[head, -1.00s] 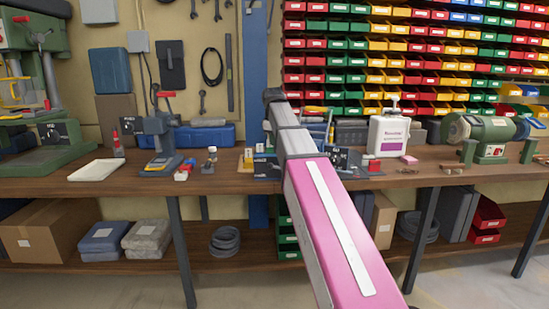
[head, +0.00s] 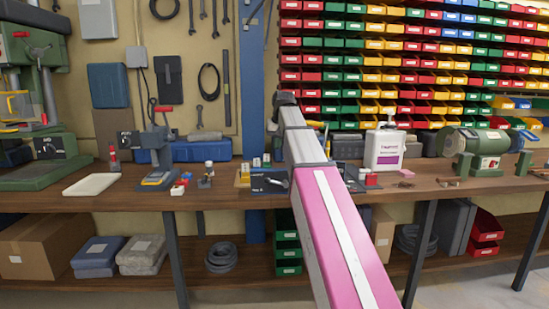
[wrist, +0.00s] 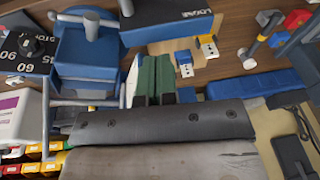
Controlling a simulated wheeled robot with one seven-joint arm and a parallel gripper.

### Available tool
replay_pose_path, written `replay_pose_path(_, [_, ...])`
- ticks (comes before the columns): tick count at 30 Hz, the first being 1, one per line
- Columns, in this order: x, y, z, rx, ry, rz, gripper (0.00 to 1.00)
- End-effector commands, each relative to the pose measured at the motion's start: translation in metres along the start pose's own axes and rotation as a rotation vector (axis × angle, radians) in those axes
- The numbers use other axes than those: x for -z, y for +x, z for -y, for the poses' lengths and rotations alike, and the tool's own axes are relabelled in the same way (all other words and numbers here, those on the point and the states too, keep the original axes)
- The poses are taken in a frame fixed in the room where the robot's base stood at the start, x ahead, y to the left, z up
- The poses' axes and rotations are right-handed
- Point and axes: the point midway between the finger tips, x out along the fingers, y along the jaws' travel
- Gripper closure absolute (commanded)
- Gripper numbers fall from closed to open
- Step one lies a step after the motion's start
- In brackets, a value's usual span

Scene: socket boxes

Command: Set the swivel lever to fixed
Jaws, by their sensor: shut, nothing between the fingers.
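In the wrist view, a blue vise-like device (wrist: 85,65) stands at the upper left. A grey T-shaped lever with rounded ends (wrist: 92,20) shows on it; I cannot tell whether this is the swivel lever or how it is set. A black dial plate (wrist: 30,45) with a knob and the marks 60 and 90 lies at the left edge. My gripper (wrist: 155,72) has its green fingers shut together, empty, right of the blue device and apart from the lever. In the head view my arm hides the gripper and most of this device.
A white container (head: 385,150) stands right of my arm. A blue toolbox (head: 205,150) lies behind at the left, with small coloured parts (head: 182,182) in front. A white tray (head: 91,185) lies farther left. Bare bench top (head: 130,195) shows near the front edge.

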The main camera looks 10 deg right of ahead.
Motion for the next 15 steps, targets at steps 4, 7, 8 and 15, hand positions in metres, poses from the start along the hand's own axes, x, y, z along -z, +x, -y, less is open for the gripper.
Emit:
replay_pose_path(4, [-0.001, 0.022, 0.0, -0.001, -0.002, 0.003, 1.0])
replay_pose_path(7, [-0.001, 0.04, 0.0, -0.001, -0.002, 0.003, 1.0])
replay_pose_path(8, [-0.001, 0.045, 0.0, -0.001, -0.002, 0.003, 1.0])
replay_pose_path(15, [-0.001, 0.086, 0.0, -0.001, -0.003, 0.002, 1.0])
